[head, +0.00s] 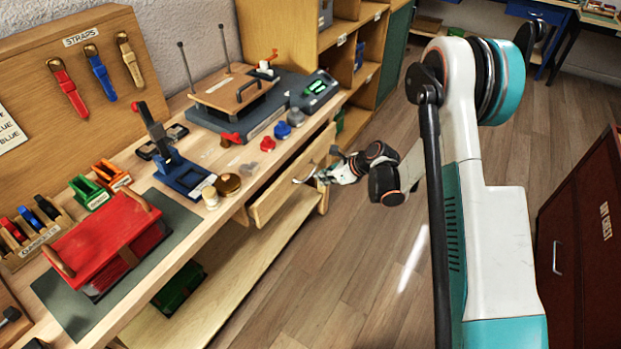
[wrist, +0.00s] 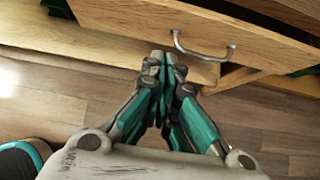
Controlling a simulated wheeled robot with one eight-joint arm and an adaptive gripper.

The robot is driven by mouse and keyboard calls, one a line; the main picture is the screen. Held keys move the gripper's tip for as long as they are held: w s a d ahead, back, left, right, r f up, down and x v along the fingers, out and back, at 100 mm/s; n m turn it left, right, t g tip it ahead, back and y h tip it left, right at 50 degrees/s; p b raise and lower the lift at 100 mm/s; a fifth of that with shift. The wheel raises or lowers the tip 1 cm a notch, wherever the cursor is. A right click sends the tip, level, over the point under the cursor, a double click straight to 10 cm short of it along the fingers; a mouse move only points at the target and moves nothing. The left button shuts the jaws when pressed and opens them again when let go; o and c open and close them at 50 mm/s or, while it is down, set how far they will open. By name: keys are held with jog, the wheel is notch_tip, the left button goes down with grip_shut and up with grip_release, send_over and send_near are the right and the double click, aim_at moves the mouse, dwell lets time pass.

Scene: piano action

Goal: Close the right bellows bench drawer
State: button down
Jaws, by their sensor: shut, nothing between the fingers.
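The right bellows bench drawer (head: 279,191) is wooden and stands pulled out from under the bench top in the head view. Its wooden front (wrist: 120,18) fills the top of the wrist view, with a grey metal bow handle (wrist: 204,52) on it. My gripper (head: 308,178) is in front of the drawer front, near the handle. In the wrist view, the fingers of my gripper (wrist: 164,62) are shut together and empty, with the tips just left of the handle. I cannot tell whether they touch the drawer front.
The bench top (head: 145,172) carries a red bellows (head: 100,245), a blue stand (head: 185,175) and a board press (head: 235,90). A lower shelf (head: 225,265) runs beneath. A dark red chest (head: 585,240) stands at the right. The wooden floor (head: 350,270) between is clear.

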aim_at(287, 173)
jog(key=shift+w+a+r+b+x, duration=0.3)
jog(key=shift+b+x, duration=0.5)
jog(key=shift+x, duration=1.2)
jog(key=shift+w+a+r+b+x, duration=0.15)
jog(key=shift+a+r+b+x, duration=0.4)
jog(key=shift+x, duration=1.45)
jog(key=shift+w+r+b+x, duration=0.2)
jog(key=shift+b+x, duration=0.8)
jog(key=shift+x, duration=1)
jog(key=w+a, duration=0.1)
jog(key=a, duration=0.1)
jog(key=w+a, duration=0.1)
jog(key=a, duration=0.1)
jog(key=shift+w, duration=0.4)
jog(key=shift+w+r, duration=0.1)
